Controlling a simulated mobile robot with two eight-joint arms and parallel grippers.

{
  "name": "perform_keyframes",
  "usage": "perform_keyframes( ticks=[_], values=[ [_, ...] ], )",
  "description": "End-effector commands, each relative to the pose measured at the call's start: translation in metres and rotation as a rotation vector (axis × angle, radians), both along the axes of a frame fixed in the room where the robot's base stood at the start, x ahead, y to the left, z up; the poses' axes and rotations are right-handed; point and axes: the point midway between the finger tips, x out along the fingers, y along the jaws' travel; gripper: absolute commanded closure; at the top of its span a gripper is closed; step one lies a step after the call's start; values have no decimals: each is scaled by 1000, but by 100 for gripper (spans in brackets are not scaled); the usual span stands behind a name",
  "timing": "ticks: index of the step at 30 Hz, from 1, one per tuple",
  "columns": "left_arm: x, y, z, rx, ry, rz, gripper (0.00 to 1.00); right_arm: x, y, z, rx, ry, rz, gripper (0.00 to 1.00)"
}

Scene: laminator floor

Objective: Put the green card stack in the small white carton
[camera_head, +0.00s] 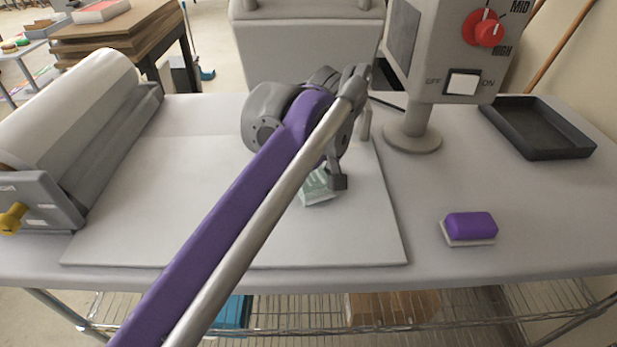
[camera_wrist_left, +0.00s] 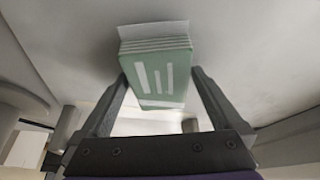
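The green card stack (camera_wrist_left: 155,75) sits between the fingertips of my left gripper (camera_wrist_left: 158,78) in the left wrist view. It has white marks on its face and pale layered edges. The fingers meet both its sides with no clear gap. In the head view the stack (camera_head: 316,190) shows beside a dark fingertip of my left gripper (camera_head: 337,181), low over or on the pale board; I cannot tell if it touches the board. My left arm hides part of that area. I cannot make out a small white carton. My right gripper is not in view.
The pale board (camera_head: 350,245) lies on the grey table. A roll laminator (camera_head: 60,120) stands at the left. At the right are a purple-topped block (camera_head: 470,227), a black tray (camera_head: 538,130) and a grey switch unit (camera_head: 412,135) on a round base. The right front of the table is mostly clear.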

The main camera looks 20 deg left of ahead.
Motion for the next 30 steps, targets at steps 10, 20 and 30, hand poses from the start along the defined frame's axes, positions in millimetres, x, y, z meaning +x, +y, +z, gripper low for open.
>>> perform_keyframes(
  ticks=[10, 20, 30],
  values=[
    [0, 0, 0, 0, 0, 0, 63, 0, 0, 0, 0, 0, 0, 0],
    [0, 0, 0, 0, 0, 0, 91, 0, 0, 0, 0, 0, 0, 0],
    [1, 0, 42, 0, -1, -1, 91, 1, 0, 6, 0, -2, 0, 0]
  ],
)
